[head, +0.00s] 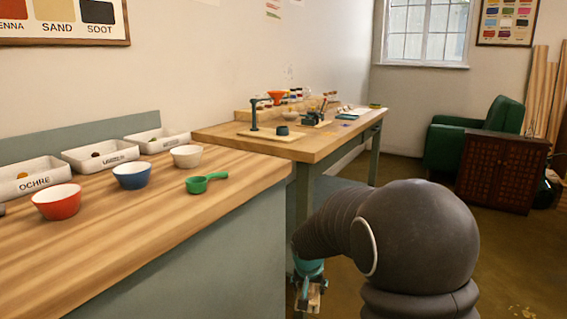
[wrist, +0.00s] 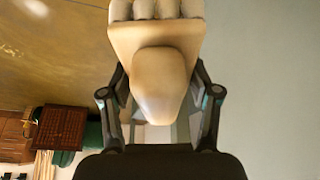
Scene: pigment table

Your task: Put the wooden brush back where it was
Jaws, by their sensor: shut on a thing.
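The wooden brush (wrist: 160,80) fills the middle of the wrist view, with a pale rounded handle and several light bristle tufts at the top edge. My gripper (wrist: 162,95) is shut on it, one dark finger on each side. In the head view my gripper (head: 309,284) hangs low beside the front of the counter, below its top, and a small part of the brush (head: 314,298) shows there. The brush's former place cannot be told from these frames.
The near wooden counter (head: 150,230) holds a red bowl (head: 57,202), a blue bowl (head: 132,176), a cream bowl (head: 186,156), a green scoop (head: 205,183) and white labelled trays (head: 100,155). A farther workbench (head: 225,133) holds a stand and tools. A green armchair (head: 470,135) and dark cabinet (head: 497,172) stand right.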

